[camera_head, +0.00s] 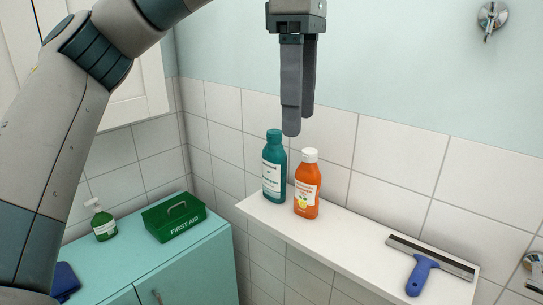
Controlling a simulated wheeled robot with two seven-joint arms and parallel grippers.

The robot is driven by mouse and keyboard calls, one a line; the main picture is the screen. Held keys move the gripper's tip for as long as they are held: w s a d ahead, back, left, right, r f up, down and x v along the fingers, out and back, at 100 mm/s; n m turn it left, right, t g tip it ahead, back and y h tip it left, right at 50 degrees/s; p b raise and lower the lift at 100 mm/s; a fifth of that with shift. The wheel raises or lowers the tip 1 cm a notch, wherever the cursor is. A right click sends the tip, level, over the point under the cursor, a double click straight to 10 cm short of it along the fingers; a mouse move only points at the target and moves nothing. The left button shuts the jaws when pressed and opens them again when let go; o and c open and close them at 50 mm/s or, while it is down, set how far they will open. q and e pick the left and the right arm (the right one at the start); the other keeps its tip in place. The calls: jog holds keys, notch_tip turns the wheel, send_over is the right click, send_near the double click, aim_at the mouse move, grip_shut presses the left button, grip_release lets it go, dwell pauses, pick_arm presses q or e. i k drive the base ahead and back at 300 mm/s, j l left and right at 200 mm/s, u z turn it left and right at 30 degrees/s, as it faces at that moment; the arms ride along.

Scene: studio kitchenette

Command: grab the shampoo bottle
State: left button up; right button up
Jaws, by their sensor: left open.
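A teal bottle (274,168) with a teal cap and pale label stands upright on the white shelf (344,240). An orange bottle (307,186) with a white cap stands close to its right. My right gripper is out of view.
A squeegee with a blue handle (422,270) lies on the shelf's right part. The shelf between it and the bottles is clear. Lower left, a teal cabinet (135,262) holds a green first aid box (174,218) and a green pump bottle (103,222). A tiled wall stands behind.

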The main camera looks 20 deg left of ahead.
aim_at(274, 155)
jog(key=i+j, duration=0.6)
jog(key=i, duration=0.25)
